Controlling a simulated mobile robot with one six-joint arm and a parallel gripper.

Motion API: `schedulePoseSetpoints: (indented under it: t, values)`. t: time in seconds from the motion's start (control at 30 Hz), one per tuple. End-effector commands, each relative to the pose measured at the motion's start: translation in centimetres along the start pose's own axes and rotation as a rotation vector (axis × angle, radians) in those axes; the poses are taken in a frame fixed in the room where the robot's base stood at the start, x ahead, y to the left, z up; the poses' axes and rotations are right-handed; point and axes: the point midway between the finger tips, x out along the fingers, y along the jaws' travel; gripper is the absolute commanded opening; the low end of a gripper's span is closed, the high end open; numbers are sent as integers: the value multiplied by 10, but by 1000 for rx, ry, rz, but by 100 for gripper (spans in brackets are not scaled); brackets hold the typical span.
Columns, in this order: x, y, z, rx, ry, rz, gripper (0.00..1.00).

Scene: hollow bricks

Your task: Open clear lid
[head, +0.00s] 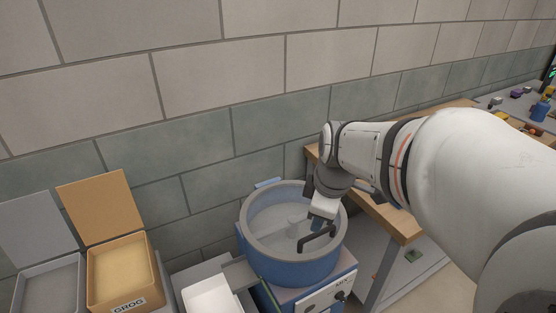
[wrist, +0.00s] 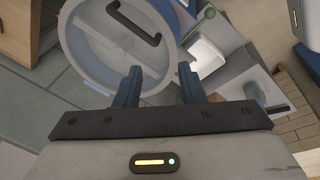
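The clear lid (head: 270,222) lies flat on the round blue mixer tub (head: 285,268) in the head view and looks closed. A black bar handle (head: 318,237) stands on the lid near its front right; it also shows at the top of the wrist view (wrist: 135,24). The lid (wrist: 98,58) fills the upper left of the wrist view. My gripper (wrist: 160,70) is open, its two blue fingers apart with nothing between them. It is above the right side of the lid, with the handle beyond the fingertips and to their left. In the head view my wrist partly covers the tub's rim.
A wooden bench (head: 398,226) stands right of the mixer, close to my arm. An open orange bin (head: 120,270) labelled GROG and a grey bin (head: 50,285) stand at the left. A white container (head: 212,295) sits beside the mixer. A block wall (head: 180,140) is behind.

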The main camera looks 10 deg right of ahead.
Motion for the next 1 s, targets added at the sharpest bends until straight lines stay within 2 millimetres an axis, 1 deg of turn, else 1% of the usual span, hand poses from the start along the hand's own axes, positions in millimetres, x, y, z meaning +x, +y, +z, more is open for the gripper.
schedulePoseSetpoints:
  t: [0.03,0.2,0.3,0.4,0.53,0.67,0.77,1.0]
  values:
    - [15,8,3,-85,-2,-10,36]
    - [45,36,12,-419,5,-31,36]
    - [60,50,18,-586,12,-40,36]
    - [71,59,22,-709,19,-44,36]
    - [78,66,25,-801,24,-48,36]
    - [86,67,26,-826,26,-51,36]
    - [99,66,26,-826,26,-52,36]
    - [138,63,26,-825,26,-53,36]
